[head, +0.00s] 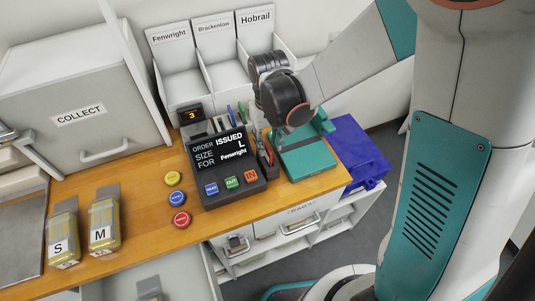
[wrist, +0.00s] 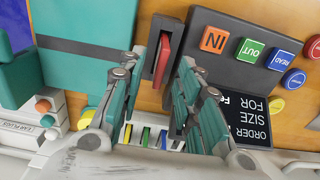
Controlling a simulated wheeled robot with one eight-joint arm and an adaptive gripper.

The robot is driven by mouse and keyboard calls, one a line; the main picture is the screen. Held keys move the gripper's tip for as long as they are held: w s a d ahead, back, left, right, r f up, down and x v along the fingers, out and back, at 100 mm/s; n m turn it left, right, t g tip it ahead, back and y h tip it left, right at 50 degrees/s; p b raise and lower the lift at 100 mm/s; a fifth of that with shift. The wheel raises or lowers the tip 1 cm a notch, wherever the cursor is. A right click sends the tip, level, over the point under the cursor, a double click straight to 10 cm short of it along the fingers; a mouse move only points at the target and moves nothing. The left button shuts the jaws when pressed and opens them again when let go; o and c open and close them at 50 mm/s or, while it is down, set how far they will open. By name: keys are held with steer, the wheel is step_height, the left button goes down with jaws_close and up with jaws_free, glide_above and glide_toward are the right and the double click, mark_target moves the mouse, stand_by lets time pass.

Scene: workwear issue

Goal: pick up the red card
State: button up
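The red card (wrist: 163,57) stands in a narrow dark holder (wrist: 158,27) beside the order terminal in the wrist view. In the head view the card (head: 270,157) shows as a small red patch right of the terminal, partly hidden by my gripper. My gripper (wrist: 161,64) is open, its two teal and grey fingers apart on either side of the card. I cannot tell whether either finger touches it. In the head view my gripper (head: 261,141) points down, its fingers mostly hidden behind my wrist.
The order terminal (head: 230,193) with blue, green and orange buttons stands beside the holder. A teal device (head: 308,161) is on the other side. A blue bin (head: 359,150) is beyond the counter's right end. Yellow, blue and red buttons (head: 176,195) sit left.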

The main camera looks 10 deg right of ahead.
mark_target(268, 147)
step_height(268, 147, down, 5)
steer(key=shift+r+b, duration=0.2)
steer(key=shift+b, duration=0.3)
steer(key=shift+a, duration=0.1)
jaws_close()
